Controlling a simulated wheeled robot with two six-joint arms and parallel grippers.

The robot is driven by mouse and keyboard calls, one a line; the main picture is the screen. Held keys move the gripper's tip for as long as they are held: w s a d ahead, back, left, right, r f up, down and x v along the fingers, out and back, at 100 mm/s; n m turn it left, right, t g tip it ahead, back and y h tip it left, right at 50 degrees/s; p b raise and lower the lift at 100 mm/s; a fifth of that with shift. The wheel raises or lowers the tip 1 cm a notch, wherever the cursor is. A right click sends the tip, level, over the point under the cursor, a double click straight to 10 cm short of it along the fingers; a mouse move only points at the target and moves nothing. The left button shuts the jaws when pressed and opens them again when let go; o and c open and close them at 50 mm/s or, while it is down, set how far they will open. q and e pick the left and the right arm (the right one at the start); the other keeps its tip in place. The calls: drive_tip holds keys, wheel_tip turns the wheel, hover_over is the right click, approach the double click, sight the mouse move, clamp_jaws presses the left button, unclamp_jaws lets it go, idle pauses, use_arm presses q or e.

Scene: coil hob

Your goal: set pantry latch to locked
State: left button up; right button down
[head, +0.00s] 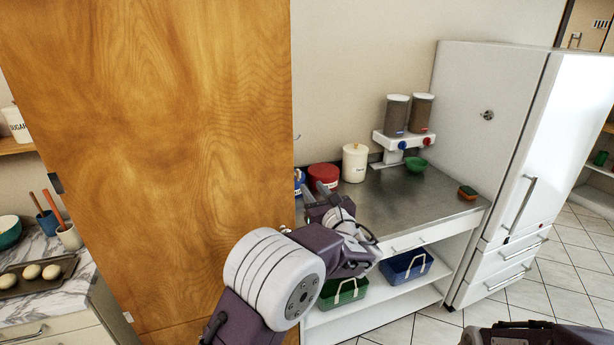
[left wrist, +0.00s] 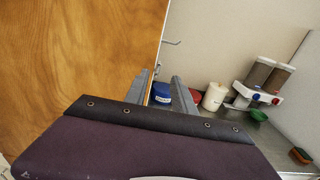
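A tall wooden pantry cabinet (head: 190,130) fills the left of the head view, and its wood face also shows in the left wrist view (left wrist: 75,50). A small thin metal hook-like piece (left wrist: 171,42) sticks out beside the cabinet's right edge; it also shows faintly in the head view (head: 297,137). I cannot tell whether it is the latch or how it is set. A dark fitting (head: 56,183) sits on the cabinet's left edge. My left gripper (left wrist: 161,78) is open, its two fingers apart and empty, near the cabinet's right edge. My right gripper is out of view.
A steel counter (head: 420,205) right of the cabinet holds a red tin (head: 323,176), a cream canister (head: 355,163), a green bowl (head: 416,164) and a dispenser (head: 404,142). A white fridge (head: 500,150) stands at right.

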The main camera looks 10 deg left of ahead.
sight(300, 173)
use_arm(q)
drive_tip(key=p+x, duration=0.3)
drive_tip(key=x, duration=0.5)
drive_tip(key=shift+a, duration=0.1)
drive_tip(key=shift+w+a, duration=0.25)
drive_tip(key=shift+w, duration=0.05)
drive_tip(key=shift+f, duration=0.1)
clamp_jaws()
